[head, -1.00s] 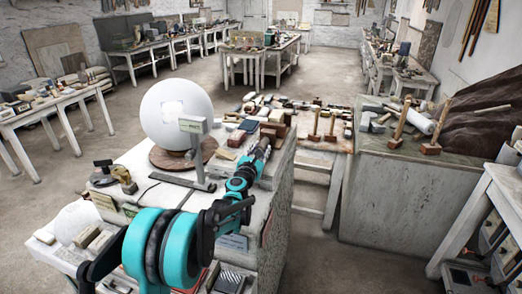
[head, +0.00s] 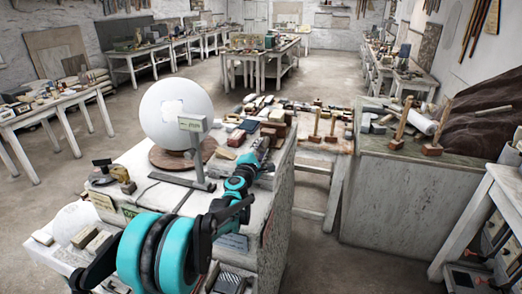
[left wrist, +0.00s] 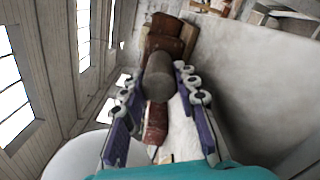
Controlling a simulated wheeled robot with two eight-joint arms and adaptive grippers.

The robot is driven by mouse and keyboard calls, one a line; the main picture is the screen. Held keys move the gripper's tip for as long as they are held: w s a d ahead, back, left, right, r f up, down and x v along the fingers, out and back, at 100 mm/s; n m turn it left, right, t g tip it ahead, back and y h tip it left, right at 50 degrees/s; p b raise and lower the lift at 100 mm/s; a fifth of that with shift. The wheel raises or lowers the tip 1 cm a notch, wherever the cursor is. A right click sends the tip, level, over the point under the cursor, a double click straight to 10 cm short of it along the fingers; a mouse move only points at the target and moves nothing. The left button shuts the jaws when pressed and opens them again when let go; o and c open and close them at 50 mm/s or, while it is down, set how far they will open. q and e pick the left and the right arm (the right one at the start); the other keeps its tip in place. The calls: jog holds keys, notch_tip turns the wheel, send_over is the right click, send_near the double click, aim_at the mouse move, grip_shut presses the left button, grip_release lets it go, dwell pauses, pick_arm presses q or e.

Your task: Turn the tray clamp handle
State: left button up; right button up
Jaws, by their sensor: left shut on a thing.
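My left gripper (head: 262,148) reaches over the right edge of the near white stand (head: 140,158), by the bench with blocks. In the left wrist view, its two purple-sided fingers (left wrist: 159,108) stand on either side of a dark grey rounded cylinder (left wrist: 158,76), which I take for the tray clamp handle. The gripper is shut on it. In the head view the handle is hidden by the gripper and arm, and the tray under it cannot be made out clearly. My right gripper is not in view.
A large white plaster sphere (head: 176,113) stands on a brown round base left of my gripper, with a grey upright gauge (head: 194,150) close beside my arm. Several blocks crowd the bench beyond.

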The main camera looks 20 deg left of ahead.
pick_arm(q)
jog(key=m, duration=0.6)
jog(key=shift+m, duration=0.3)
jog(key=m, duration=0.5)
jog(key=shift+b, duration=0.35)
jog(key=shift+d+m, duration=0.1)
jog(key=shift+m, duration=0.2)
jog(key=o, duration=1.2)
jog(key=shift+c, duration=0.2)
jog(key=shift+s, duration=0.1)
jog(key=s, duration=1.2)
jog(key=shift+a, duration=0.25)
